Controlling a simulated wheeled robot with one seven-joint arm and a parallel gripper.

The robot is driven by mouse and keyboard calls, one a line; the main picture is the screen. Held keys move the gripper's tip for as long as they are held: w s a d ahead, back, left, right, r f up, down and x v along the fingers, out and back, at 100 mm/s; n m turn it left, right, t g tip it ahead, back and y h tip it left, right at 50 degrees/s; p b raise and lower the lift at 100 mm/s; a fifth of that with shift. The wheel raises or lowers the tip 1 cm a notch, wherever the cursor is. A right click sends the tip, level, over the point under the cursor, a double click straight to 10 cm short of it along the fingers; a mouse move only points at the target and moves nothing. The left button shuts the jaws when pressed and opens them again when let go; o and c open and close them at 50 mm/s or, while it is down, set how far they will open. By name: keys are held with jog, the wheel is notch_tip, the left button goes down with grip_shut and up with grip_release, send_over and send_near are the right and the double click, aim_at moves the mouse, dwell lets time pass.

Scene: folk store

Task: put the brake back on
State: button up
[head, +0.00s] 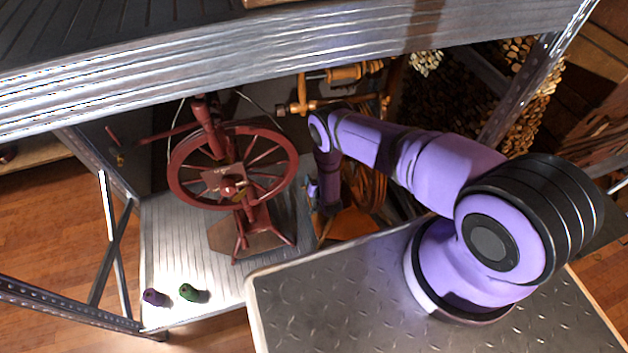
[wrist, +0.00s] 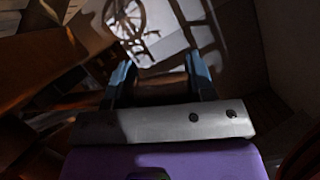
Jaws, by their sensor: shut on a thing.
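A dark red spinning wheel (head: 233,166) stands upright on the lower metal shelf. A second, orange-yellow wooden wheel frame (head: 340,77) stands behind and to its right, partly hidden by my arm. My gripper (wrist: 160,82) points down beside the orange wooden base (head: 345,224) in the head view, where its fingertips are not clear. In the wrist view its blue fingers stand apart, shut on a dark brown part (wrist: 160,92); its shape is too dim to tell. A spoked wheel (wrist: 126,16) shows beyond the fingers. I cannot make out which part is the brake.
A purple object (head: 154,297) and a green object (head: 192,293) lie at the shelf's front left. The upper shelf (head: 300,55) overhangs the wheels, and metal posts (head: 538,75) bound the bay. The shelf's front left is mostly clear.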

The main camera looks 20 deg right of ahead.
jog(key=shift+a+f+n+h, duration=0.15)
jog(key=shift+f+n+h, duration=0.45)
jog(key=shift+f+n, duration=0.25)
jog(key=shift+a+f+n+h, duration=0.1)
jog(key=shift+f+n+h, duration=0.5)
jog(key=shift+f+n, duration=0.2)
jog(key=o, duration=1.3)
jog(key=shift+s+r, duration=0.1)
jog(key=shift+r, duration=0.05)
